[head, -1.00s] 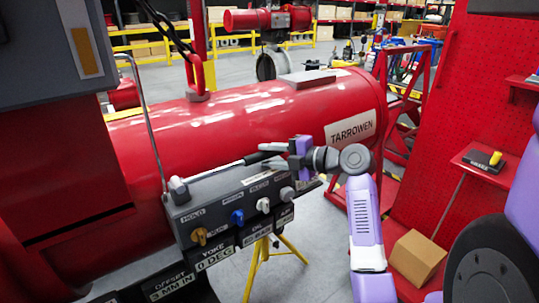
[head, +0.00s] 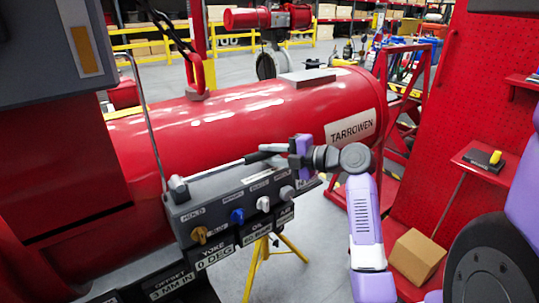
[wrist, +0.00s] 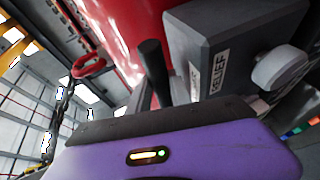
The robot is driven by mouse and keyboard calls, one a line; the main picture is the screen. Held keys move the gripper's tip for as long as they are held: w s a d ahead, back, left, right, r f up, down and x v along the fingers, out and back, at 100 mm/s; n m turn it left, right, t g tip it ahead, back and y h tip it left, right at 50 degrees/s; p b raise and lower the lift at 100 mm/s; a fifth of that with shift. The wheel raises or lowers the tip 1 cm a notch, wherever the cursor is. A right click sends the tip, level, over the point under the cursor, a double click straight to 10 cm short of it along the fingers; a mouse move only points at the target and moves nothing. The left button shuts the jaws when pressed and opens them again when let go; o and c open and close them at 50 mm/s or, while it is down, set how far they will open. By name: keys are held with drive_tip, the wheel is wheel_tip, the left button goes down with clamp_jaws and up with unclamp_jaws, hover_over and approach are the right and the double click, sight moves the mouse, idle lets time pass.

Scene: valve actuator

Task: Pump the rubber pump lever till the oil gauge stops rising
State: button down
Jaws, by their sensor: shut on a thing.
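The pump lever (head: 215,168) is a thin metal rod with a black rubber grip (head: 256,157). It runs from a pivot at the left end of the grey control box's top toward my gripper (head: 292,149). My gripper is shut on the lever's grip end, above the right part of the box. In the wrist view a black rod end (wrist: 153,60), apparently the grip, stands up beyond the purple gripper body; the fingertips are hidden. The oil plate (head: 256,232) hangs on the box front, its reading too small to read surely.
The grey control box (head: 190,217) carries orange, blue and white knobs. A relief knob (wrist: 280,68) is close to my gripper. The large red cylinder (head: 240,115) lies behind. A yellow stand (head: 258,265) is below; a cardboard box (head: 416,256) sits right.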

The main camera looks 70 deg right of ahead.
idle(0.8)
wheel_tip(320, 180, up, 12)
drive_tip(key=w+a+n+g+h, duration=0.1)
drive_tip(key=a+n+g, duration=0.1)
drive_tip(key=n, duration=0.1)
drive_tip(key=shift+w+n+h+b, duration=0.15)
drive_tip(key=shift+n+h+b, duration=0.25)
drive_tip(key=shift+b, duration=0.05)
drive_tip(key=shift+f, duration=0.1)
drive_tip(key=c, duration=1.5)
unclamp_jaws()
drive_tip(key=shift+o, duration=0.2)
drive_tip(key=v, duration=0.8)
drive_tip(key=shift+b, duration=0.4)
drive_tip(key=shift+w, duration=0.1)
